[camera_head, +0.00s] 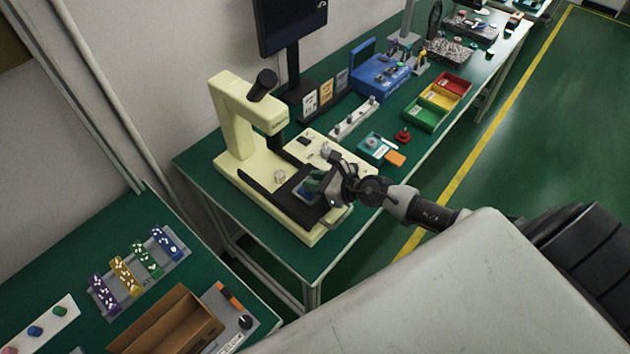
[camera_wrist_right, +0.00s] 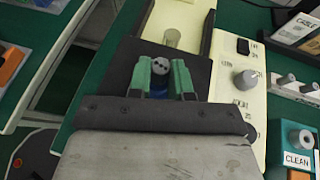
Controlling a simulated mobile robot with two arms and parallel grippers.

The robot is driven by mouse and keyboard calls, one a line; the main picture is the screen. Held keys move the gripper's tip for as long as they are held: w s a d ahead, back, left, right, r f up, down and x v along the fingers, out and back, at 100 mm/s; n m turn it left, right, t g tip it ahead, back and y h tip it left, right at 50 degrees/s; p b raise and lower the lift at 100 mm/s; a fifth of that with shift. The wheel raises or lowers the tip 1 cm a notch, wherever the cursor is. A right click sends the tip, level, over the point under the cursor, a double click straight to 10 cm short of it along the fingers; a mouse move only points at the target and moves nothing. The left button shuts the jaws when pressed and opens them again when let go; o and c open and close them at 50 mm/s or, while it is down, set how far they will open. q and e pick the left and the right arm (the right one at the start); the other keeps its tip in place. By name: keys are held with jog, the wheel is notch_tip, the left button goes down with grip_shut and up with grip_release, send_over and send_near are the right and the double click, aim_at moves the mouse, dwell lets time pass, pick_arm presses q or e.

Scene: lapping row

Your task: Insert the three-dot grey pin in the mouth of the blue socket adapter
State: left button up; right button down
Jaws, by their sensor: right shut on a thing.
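The grey pin (camera_wrist_right: 161,66) shows its dotted round end between the green fingertips of my right gripper (camera_wrist_right: 163,78) in the wrist view. The gripper is shut on it. A blue part (camera_wrist_right: 158,88), which looks like the blue socket adapter, lies directly below the pin in that picture, partly hidden by the fingers. I cannot tell how deep the pin sits in its mouth. In the head view, my right gripper (camera_head: 315,186) is low over the dark plate of the cream machine, with the blue adapter (camera_head: 307,193) at its tips. My left gripper is out of view.
The cream machine (camera_head: 237,122) rises behind the gripper, with a pale cylinder (camera_wrist_right: 173,38) on its base. A panel with a knob (camera_wrist_right: 245,79) lies beside the plate. Coloured bins (camera_head: 440,97) and a blue case (camera_head: 380,80) stand farther along the green bench.

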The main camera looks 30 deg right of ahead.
jog(key=shift+s+f, duration=0.1)
jog(key=shift+f, duration=0.05)
jog(key=c, duration=1)
grip_release()
jog(key=shift+o, duration=0.2)
jog(key=shift+b+v, duration=1.3)
jog(key=shift+v, duration=4.05)
